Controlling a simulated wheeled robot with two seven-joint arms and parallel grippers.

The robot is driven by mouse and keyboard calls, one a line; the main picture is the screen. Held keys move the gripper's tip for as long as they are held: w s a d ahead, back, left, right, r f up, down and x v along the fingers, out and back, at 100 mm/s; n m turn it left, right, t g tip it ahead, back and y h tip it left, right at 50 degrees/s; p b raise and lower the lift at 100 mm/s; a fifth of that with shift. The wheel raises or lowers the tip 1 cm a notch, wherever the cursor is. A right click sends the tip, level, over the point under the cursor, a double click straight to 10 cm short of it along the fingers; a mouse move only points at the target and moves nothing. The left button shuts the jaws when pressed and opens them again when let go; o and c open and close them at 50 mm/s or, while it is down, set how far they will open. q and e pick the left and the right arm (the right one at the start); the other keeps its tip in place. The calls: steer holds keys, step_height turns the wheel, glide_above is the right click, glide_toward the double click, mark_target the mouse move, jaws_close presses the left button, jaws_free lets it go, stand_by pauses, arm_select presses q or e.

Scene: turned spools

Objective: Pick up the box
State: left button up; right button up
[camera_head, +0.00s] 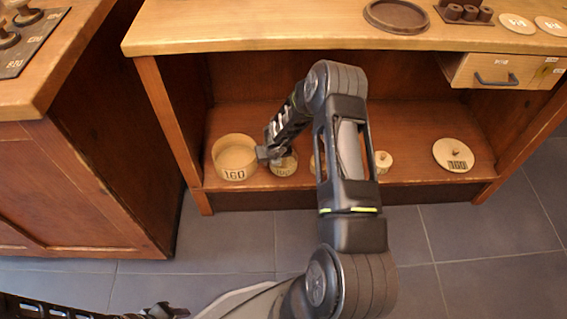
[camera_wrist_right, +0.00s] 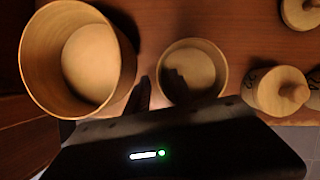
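Several round wooden boxes stand on the low shelf. A large open box marked 160 (camera_head: 235,172) is at the left and shows in the right wrist view (camera_wrist_right: 38,62). A smaller open box (camera_head: 285,168) stands right of it; it also shows in the right wrist view (camera_wrist_right: 205,62). My right gripper (camera_head: 268,155) is low at the smaller box's left side. One dark finger shows between the two boxes; a dark patch inside the smaller box may be the other finger or shadow, so its grip is unclear. My left gripper (camera_head: 165,312) is at the bottom edge, mostly cut off.
A knobbed piece (camera_head: 383,161) and a flat knobbed lid marked 160 (camera_head: 453,153) lie farther right on the shelf. The tabletop (camera_head: 230,30) overhangs the shelf, with a drawer (camera_head: 500,72) at right. A cabinet (camera_head: 70,190) stands at left. Tiled floor in front is clear.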

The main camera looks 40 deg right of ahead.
steer(key=shift+c, duration=0.5)
jaws_close()
stand_by(0.8)
